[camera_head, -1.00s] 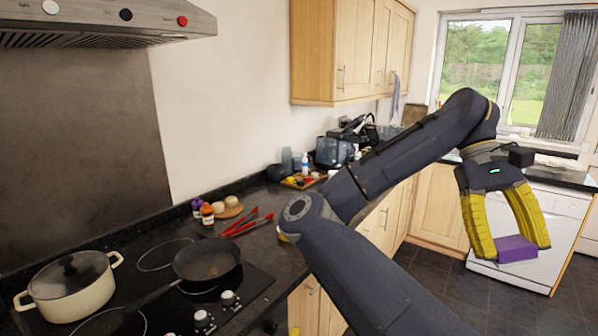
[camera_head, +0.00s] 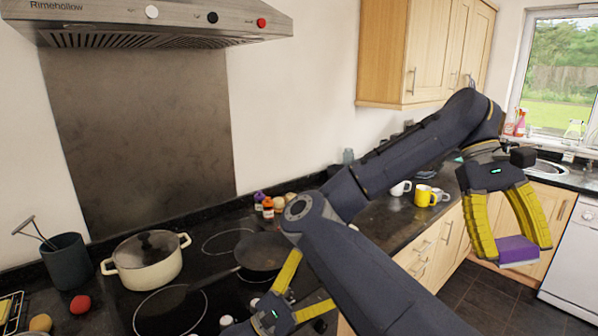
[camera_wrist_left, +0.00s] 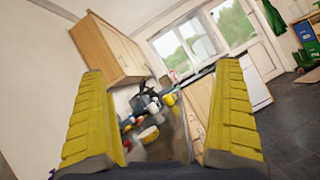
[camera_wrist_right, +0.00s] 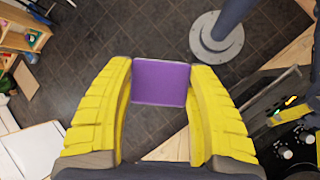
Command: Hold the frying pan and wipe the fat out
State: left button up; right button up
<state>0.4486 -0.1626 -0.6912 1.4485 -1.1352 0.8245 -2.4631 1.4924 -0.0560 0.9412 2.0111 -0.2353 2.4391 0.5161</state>
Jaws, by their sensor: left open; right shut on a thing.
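The black frying pan (camera_head: 262,249) sits on the hob, its handle pointing left toward the front. My right arm and a finger of my left gripper hide part of it; its inside is too dark to make out fat. My left gripper (camera_head: 314,281) is open and empty at the front right of the pan, fingers upward. Its two yellow fingers also show apart in the left wrist view (camera_wrist_left: 161,158). My right gripper (camera_head: 518,243) is shut on a purple sponge (camera_head: 517,252), held in the air far right of the pan. The sponge shows between the fingertips in the right wrist view (camera_wrist_right: 160,83).
A cream lidded pot (camera_head: 146,272) stands left of the pan. Spice jars (camera_head: 267,207) stand behind it. A dark utensil holder (camera_head: 67,262) and a red round item (camera_head: 80,304) are at the left. A yellow mug (camera_head: 423,196) stands on the right counter. A range hood (camera_head: 150,28) hangs above.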

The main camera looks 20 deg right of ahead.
pick_arm(q)
jog(key=w+a+n+t+y, duration=0.2)
jog(key=w+a+n+y, duration=0.3)
jog(key=w+a, duration=0.7)
jog(key=w+a+n+t+y, duration=0.4)
jog(key=w+a, duration=0.4)
jog(key=w, duration=0.8)
jog(key=g+y, duration=0.1)
jog(key=g, duration=0.2)
send_near(241, 267)
jog(key=shift+w+d+r, duration=0.2)
jog(key=shift+w+r, duration=0.1)
jog(key=shift+w, duration=0.25)
jog(key=shift+w+d+r, duration=0.2)
jog(key=shift+w+r, duration=0.05)
jog(key=shift+w, duration=0.3)
jog(key=shift+s+f+m+g, duration=0.25)
jog(key=shift+f+m+g, duration=0.05)
jog(key=shift+f, duration=0.35)
jog(key=shift+d+f, duration=0.2)
jog(key=shift+f, duration=0.1)
jog(key=shift+x, duration=4.65)
